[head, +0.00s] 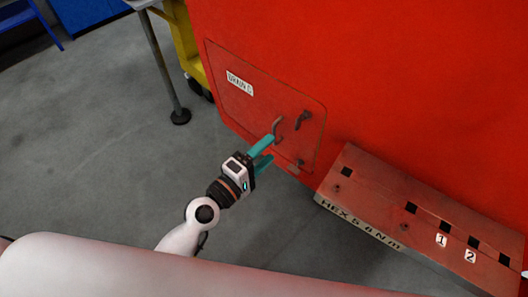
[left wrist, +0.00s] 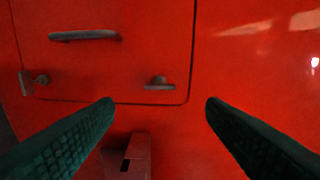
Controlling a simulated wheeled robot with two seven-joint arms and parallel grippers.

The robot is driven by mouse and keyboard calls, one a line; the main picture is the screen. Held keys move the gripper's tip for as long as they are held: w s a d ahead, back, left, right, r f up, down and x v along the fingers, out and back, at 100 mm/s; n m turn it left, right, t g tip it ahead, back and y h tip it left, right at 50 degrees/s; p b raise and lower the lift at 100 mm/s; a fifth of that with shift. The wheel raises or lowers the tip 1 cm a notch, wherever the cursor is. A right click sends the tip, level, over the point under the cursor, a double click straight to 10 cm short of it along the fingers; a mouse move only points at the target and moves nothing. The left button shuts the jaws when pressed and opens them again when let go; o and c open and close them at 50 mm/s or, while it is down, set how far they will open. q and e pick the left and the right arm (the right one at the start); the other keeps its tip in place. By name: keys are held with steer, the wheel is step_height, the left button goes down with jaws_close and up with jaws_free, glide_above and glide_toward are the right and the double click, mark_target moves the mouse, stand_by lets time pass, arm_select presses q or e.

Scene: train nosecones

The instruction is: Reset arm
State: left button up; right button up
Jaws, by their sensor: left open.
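My left gripper (head: 270,149) has teal fingers and is open in front of a closed hatch (head: 246,110) on the red nosecone (head: 380,70). The hatch carries a white label (head: 239,84), a curved handle (head: 277,127) and small dark latches (head: 303,120). In the left wrist view the two fingers (left wrist: 158,108) are wide apart with nothing held between them. The handle (left wrist: 85,35) is at upper left there, and a latch (left wrist: 160,83) shows just above the gap. Contact with the hatch cannot be told. My right gripper is not in view.
A red step (head: 400,205) with square holes and numbers 1 and 2 juts out at the right. A table leg (head: 165,70) and a yellow wheeled cart (head: 187,45) stand at upper left. The grey floor (head: 90,150) at left is clear.

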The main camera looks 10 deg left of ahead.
arm_select(q)
steer(key=s+a+f+m+g+y, duration=0.2)
steer(key=s+a+f, duration=0.1)
steer(key=f, duration=0.9)
steer(key=s+a+f+m+g+y, duration=0.2)
steer(key=s+a+f+m+g, duration=0.1)
steer(key=f, duration=0.8)
steer(key=s+a+f+m+g+y, duration=0.2)
steer(key=s+f, duration=0.2)
steer(key=f, duration=0.8)
steer(key=s+a+f+m+g+y, duration=0.1)
steer(key=s+a+f+m+g, duration=0.1)
steer(key=s+f, duration=0.3)
steer(key=s+a+f+m+g+y, duration=0.1)
steer(key=s+a+f+m+g, duration=0.1)
steer(key=s, duration=1)
steer(key=s+a+f+m+g+y, duration=0.1)
steer(key=s+a+f+m+g, duration=0.2)
steer(key=s+f, duration=0.5)
steer(key=shift+s+a+f+y, duration=0.3)
steer(key=shift+a+f, duration=0.05)
steer(key=shift+a, duration=0.55)
